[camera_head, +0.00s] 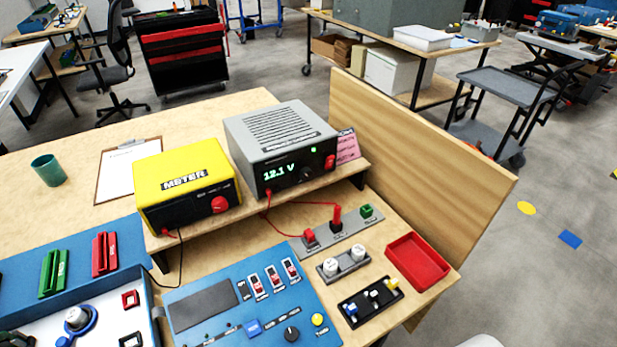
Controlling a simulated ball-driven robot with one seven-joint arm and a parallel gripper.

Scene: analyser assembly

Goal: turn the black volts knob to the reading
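The grey power supply (283,145) stands on the wooden shelf with its front toward me. Its green display (283,172) reads 12.1 V. A small black knob (306,174) sits on its dark front, right of the display, and is hard to make out. A red part (330,162) is at the right of that front. Another black knob (291,334) is on the blue panel (228,299) at the front of the bench; its label is too small to read. My gripper is not seen in this view, and nothing is seen touching either knob.
A yellow meter (187,183) with a red knob (219,204) stands left of the supply. Red leads run from the supply to a grey strip (338,238). A red tray (417,262) is at right, beside an upright wooden board (420,140). A clipboard (125,170) lies at left.

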